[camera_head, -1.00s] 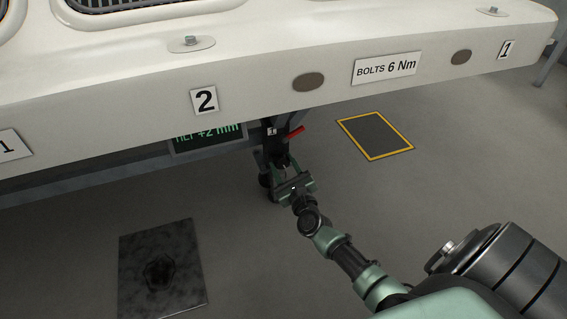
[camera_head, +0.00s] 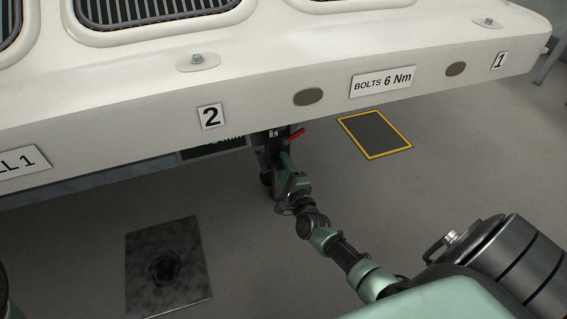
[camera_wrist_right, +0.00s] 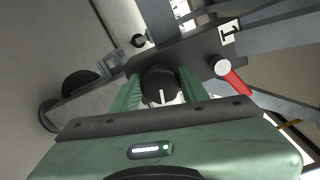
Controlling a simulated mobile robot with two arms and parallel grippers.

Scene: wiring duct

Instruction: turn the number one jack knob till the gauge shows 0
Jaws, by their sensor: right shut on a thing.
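The number one jack (camera_head: 271,150) stands under the white duct's front edge, with a red lever at its top right. In the right wrist view its black knob (camera_wrist_right: 160,86), with a white pointer line, sits between the green fingers. My right gripper (camera_wrist_right: 161,90) is shut on the knob; it also shows in the head view (camera_head: 289,170) at the jack. The red lever (camera_wrist_right: 232,78) is to the right of the knob, next to a label "1" (camera_wrist_right: 228,33). The gauge (camera_head: 212,147) is mostly hidden behind the duct edge, and its reading cannot be made out. My left gripper is not in view.
The white duct (camera_head: 300,60) overhangs the jack, with a "2" plate (camera_head: 211,116) and a "BOLTS 6 Nm" plate (camera_head: 383,82). A dark plate (camera_head: 168,268) and a yellow-edged floor panel (camera_head: 374,134) lie on the floor.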

